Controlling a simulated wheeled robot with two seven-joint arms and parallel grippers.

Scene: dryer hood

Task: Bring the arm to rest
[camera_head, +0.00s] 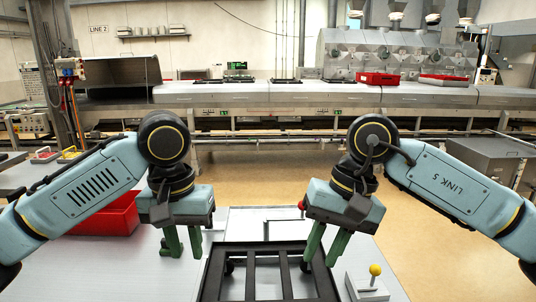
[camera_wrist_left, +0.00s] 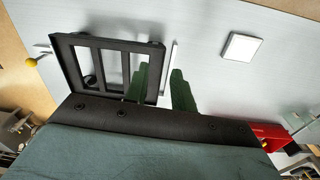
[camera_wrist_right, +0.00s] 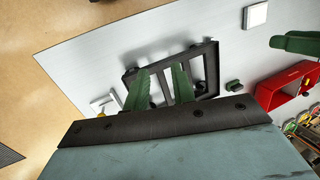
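My left gripper (camera_head: 183,242) hangs with its green fingers pointing down over the light worktable, left of a black slatted frame (camera_head: 268,274). Its fingers are apart with nothing held between them, as the left wrist view also shows (camera_wrist_left: 160,88). My right gripper (camera_head: 325,246) hangs above the right part of the frame, fingers apart and empty. In the right wrist view its fingers (camera_wrist_right: 161,88) overlap the frame (camera_wrist_right: 207,68) in the picture. I cannot tell how high they are above it.
A red bin (camera_head: 108,217) stands on the table at the left. A yellow-knobbed lever on a pale base (camera_head: 366,287) sits right of the frame. A white square (camera_wrist_left: 241,46) lies on the table. Beyond is open floor, then a long grey machine bench (camera_head: 300,95).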

